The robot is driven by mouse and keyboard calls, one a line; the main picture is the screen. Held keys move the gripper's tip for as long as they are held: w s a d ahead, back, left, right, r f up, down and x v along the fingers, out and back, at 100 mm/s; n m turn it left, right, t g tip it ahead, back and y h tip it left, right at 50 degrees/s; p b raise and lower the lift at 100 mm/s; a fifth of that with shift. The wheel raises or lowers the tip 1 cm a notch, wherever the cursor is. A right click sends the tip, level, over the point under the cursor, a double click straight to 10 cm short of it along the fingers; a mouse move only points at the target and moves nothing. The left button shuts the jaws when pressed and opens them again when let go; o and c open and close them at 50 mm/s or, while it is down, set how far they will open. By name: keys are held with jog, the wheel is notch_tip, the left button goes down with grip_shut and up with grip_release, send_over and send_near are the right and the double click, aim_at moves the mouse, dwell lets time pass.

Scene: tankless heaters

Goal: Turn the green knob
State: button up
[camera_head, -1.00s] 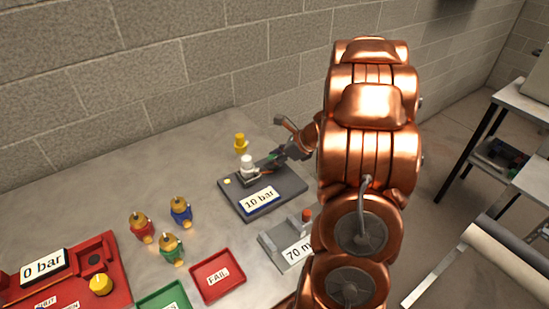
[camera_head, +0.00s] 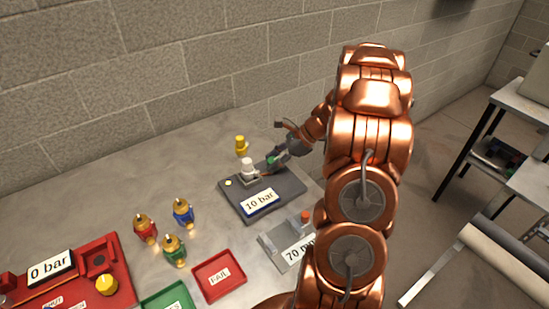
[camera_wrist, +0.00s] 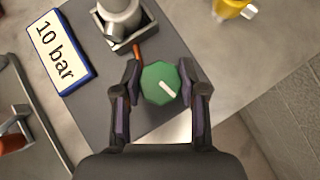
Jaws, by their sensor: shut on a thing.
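The green knob (camera_wrist: 160,83) is an eight-sided dial with a white pointer line, on the dark grey panel (camera_wrist: 88,97). In the wrist view it sits between the two fingers of my gripper (camera_wrist: 160,88), one on each side, and they are shut on it. The white line points toward the lower right. In the head view the knob (camera_head: 272,160) is a small green patch beside my gripper (camera_head: 276,159), at the far right of the panel. The "10 bar" display (camera_head: 260,202) is on the panel's front; it also shows in the wrist view (camera_wrist: 60,50).
A white-topped fitting (camera_head: 248,168) stands on the panel left of the knob. A yellow-topped part (camera_head: 241,145) is behind it. A "70 mm" gauge block (camera_head: 284,248) is in front. Red, blue and green valves (camera_head: 174,250), a red FAIL tray (camera_head: 218,276) and a red station (camera_head: 100,270) are left.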

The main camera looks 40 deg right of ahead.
jog(key=shift+n+g+y, duration=0.3)
jog(key=shift+n+g, duration=0.1)
jog(key=shift+n, duration=0.2)
jog(key=o, duration=1.1)
jog(key=shift+o, duration=0.2)
jog(key=v, duration=1.2)
